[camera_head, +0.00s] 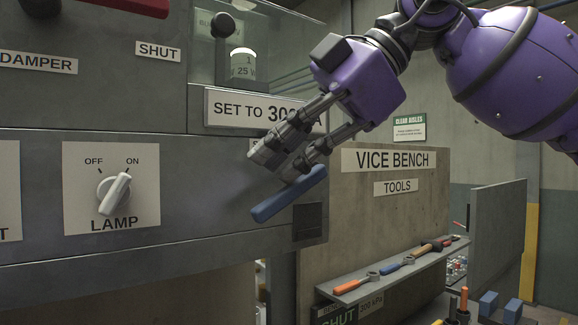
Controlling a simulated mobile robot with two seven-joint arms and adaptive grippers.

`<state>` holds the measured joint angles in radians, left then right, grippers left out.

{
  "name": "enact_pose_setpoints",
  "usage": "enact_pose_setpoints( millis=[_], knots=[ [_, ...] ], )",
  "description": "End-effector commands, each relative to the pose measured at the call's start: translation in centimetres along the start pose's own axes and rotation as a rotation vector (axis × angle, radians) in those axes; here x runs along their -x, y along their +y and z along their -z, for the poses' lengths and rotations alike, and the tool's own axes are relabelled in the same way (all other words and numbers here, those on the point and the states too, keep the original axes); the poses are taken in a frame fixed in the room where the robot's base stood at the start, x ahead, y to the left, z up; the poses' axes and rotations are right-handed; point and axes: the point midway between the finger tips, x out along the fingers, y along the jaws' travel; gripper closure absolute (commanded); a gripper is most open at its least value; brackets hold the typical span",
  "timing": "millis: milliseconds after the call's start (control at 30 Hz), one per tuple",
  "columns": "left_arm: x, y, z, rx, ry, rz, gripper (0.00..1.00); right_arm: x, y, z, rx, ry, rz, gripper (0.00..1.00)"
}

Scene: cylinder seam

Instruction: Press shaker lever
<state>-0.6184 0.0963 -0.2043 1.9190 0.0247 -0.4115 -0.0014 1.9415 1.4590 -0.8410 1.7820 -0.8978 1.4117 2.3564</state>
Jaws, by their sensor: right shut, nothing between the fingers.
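A blue lever (290,194) sticks out from the grey panel, sloping down to the left. A small label beside it is mostly hidden behind my fingers, so I cannot read it. My right gripper (284,162) comes in from the upper right and points down to the left. Its fingers are shut and empty, just above the lever. I cannot tell whether the fingertips touch the lever. My left gripper is not in view.
A white lamp knob (115,193) is on the panel at left. A sign reading SET TO 300 (255,110) sits behind my gripper. To the right is the vice bench board (380,215), with a shelf (395,268) of tools below. A red handle (140,5) is at the top.

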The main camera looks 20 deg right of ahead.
Motion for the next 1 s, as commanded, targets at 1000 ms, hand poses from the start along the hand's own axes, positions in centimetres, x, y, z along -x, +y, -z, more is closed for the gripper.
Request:
enact_pose_setpoints(
  millis=[1000],
  knots=[
    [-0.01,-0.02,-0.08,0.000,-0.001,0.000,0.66,-1.05,-0.67,-0.87,-0.003,-0.003,0.004,1.00]
  ],
)
